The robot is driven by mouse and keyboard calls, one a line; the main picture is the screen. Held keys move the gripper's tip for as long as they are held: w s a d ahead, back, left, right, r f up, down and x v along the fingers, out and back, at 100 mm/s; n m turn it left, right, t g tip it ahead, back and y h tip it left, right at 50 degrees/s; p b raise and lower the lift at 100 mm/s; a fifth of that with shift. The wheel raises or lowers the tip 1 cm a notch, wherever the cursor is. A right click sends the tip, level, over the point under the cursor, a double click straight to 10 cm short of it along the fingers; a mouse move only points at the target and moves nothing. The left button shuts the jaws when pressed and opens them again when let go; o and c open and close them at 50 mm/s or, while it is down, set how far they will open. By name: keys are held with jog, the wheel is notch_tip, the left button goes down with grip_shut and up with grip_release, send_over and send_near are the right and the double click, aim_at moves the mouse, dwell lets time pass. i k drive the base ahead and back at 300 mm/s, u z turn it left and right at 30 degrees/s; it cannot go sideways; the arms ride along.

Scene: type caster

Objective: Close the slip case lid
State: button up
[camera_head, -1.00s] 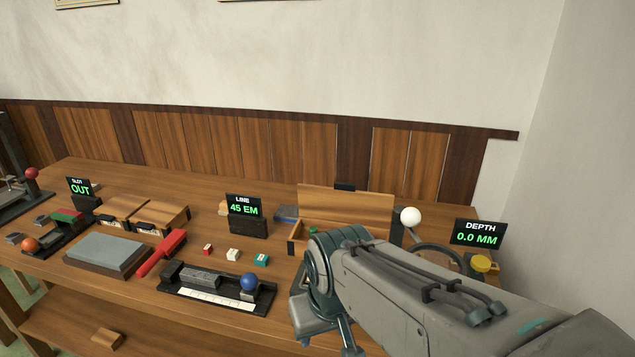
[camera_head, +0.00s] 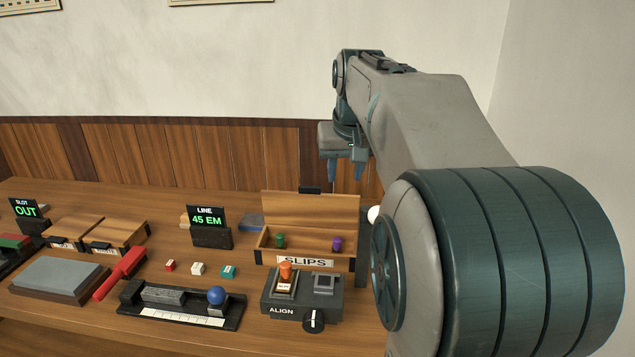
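The slip case (camera_head: 307,263), a wooden box labelled SLIPS, stands near the back of the bench. Its wooden lid (camera_head: 312,210) is open and stands up at the rear, with a dark handle (camera_head: 310,190) on its top edge. A green peg (camera_head: 280,240) and a purple peg (camera_head: 336,243) show inside the case. My gripper (camera_head: 345,172) is raised above and behind the lid's right end, fingers pointing down and apart. It looks open and empty, and does not appear to touch the lid.
In front of the case is the ALIGN block (camera_head: 302,297) with an orange knob. The LINE display (camera_head: 209,226) stands to the left. A composing tray with a blue ball (camera_head: 216,295) lies front left. A white ball (camera_head: 374,214) is partly hidden by my arm.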

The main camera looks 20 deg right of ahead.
aim_at(308, 206)
jog(key=z, duration=1.3)
jog(key=k, duration=1.25)
jog(key=u, duration=0.9)
jog(key=i, duration=1.65)
jog(key=z, duration=0.05)
